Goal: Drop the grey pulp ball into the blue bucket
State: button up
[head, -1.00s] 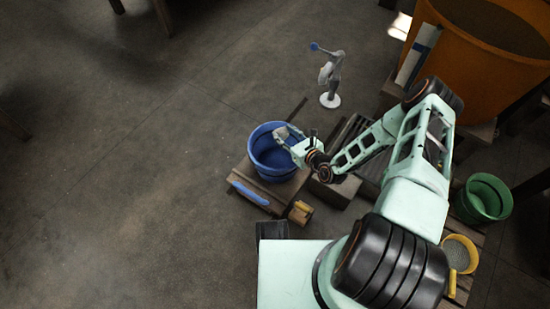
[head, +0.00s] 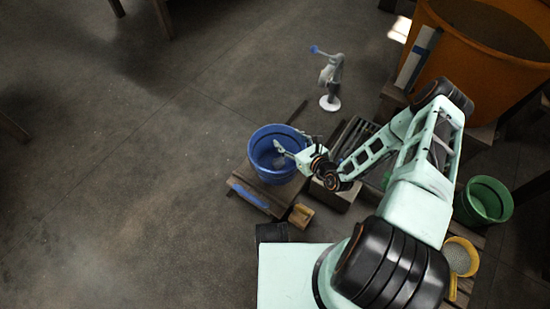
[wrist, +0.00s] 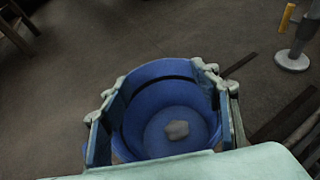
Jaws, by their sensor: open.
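The blue bucket (head: 258,161) stands on a low wooden board at the centre of the head view, and its inside shows in the wrist view (wrist: 150,78). The grey pulp ball (wrist: 177,130) is a small pale lump lying inside the bucket, on its bottom as far as I can see. My gripper (head: 284,155) is over the right side of the bucket's mouth. In the wrist view its two fingers (wrist: 160,78) are spread wide, with nothing held between them. I cannot clearly make out the ball in the head view.
A blue-handled tool (head: 250,196) and a yellowish block (head: 301,215) lie near the bucket. A grey stand (head: 331,82) is behind it. A green bucket (head: 483,203), a yellow-rimmed sieve (head: 461,257) and a large orange tub (head: 475,75) are at right.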

jog(key=v, duration=0.9)
jog(key=shift+s+r, duration=0.1)
